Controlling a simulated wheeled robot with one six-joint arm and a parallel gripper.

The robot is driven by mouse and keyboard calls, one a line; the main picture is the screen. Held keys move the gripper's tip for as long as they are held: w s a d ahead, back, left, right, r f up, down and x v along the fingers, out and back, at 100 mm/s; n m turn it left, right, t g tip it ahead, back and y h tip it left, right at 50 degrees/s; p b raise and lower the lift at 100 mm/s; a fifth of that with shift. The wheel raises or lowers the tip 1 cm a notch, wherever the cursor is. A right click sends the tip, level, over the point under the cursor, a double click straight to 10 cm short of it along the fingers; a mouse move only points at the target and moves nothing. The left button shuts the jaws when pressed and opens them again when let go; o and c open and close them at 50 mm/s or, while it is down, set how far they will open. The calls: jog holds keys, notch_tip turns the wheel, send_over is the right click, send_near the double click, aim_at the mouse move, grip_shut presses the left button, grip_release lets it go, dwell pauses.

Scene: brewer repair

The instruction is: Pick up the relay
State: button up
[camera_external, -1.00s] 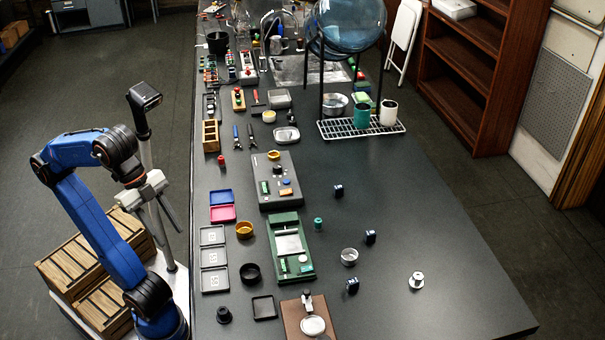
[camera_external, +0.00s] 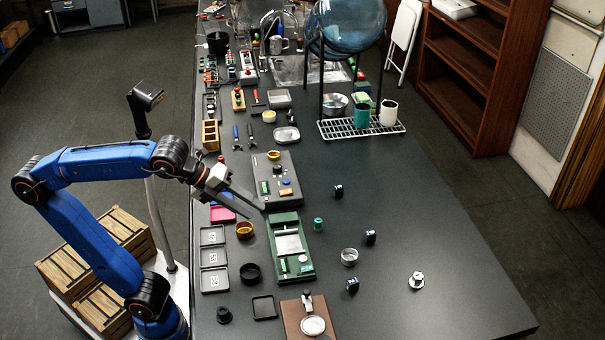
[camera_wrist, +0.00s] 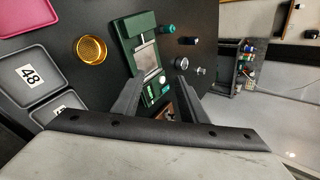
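No part is labelled as the relay, and I cannot tell for sure which small part it is. Several small dark blue blocks stand on the bare right part of the bench: one at the back (camera_external: 339,190), one in the middle (camera_external: 370,237) and one in front (camera_external: 352,285). A teal cylinder (camera_external: 318,224) stands beside the green device (camera_external: 290,262); both also show in the wrist view, the cylinder (camera_wrist: 167,29) right of the device (camera_wrist: 122,28). My gripper (camera_external: 257,212) is open and empty, above the bench near the grey panel and green device. Its spread fingers (camera_wrist: 158,84) frame the green device's lower end.
A gold strainer (camera_external: 244,230), a black ring (camera_external: 250,273) and grey numbered trays (camera_external: 213,257) lie left of the green device. A grey panel (camera_external: 290,203) lies behind it. The right front is mostly clear.

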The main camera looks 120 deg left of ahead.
jog(key=s+a+m+y, duration=0.2)
jog(key=a+m+y, duration=0.3)
jog(key=a+m, duration=1.1)
jog(key=a+f+n, duration=0.4)
jog(key=shift+w+f, duration=0.1)
jog(key=shift+w+a+f, duration=0.25)
jog(key=shift+a+f, duration=0.05)
jog(key=shift+f, duration=0.05)
send_near(337, 187)
jog(key=x, duration=0.3)
jog(key=shift+s+a, duration=0.15)
jog(key=shift+a, duration=0.05)
jog(key=shift+w+x, duration=0.2)
jog(key=shift+x, duration=2.5)
jog(key=shift+d, duration=0.2)
jog(key=shift+c, duration=0.6)
grip_shut()
